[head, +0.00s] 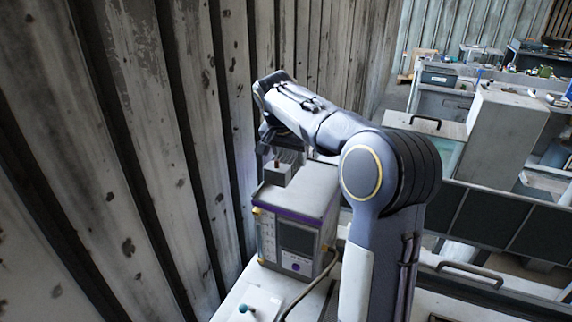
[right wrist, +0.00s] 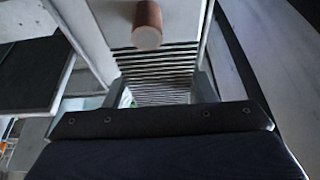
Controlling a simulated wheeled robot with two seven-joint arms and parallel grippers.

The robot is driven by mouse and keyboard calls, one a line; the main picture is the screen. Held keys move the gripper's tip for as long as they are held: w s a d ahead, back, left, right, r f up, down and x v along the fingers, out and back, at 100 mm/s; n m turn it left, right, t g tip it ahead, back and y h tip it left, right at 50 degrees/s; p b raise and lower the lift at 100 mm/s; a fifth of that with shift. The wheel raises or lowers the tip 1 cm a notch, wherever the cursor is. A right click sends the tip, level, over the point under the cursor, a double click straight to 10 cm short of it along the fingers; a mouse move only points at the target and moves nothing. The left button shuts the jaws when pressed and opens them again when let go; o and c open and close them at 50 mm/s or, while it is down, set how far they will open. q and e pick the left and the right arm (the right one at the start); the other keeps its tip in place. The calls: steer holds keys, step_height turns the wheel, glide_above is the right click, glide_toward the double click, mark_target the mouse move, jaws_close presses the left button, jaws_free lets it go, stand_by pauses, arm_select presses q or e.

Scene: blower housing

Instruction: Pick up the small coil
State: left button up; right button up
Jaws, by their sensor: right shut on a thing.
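My right gripper (head: 279,150) hangs at the end of my right arm, above the grey machine box. It is shut on a grey finned block with a copper-coloured cylinder, which I take to be the small coil (head: 280,175). In the right wrist view the copper cylinder of the small coil (right wrist: 147,26) shows at the top, with dark and light fins below it between the two fingers (right wrist: 160,92). In the head view the block is at the top of the machine box; I cannot tell whether it touches it. My left gripper is not in view.
The grey machine box (head: 310,188) with a purple stripe stands on a white surface (head: 243,295), near a corrugated metal wall (head: 150,150) on the left. A cable runs down beside the box. Grey cabinets (head: 505,135) and cluttered benches stand at the right.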

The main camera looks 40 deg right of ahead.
steer(key=s+a+r, duration=0.2)
steer(key=s+r, duration=0.9)
steer(key=s, duration=0.1)
steer(key=shift+r, duration=0.3)
steer(key=shift+w, duration=0.1)
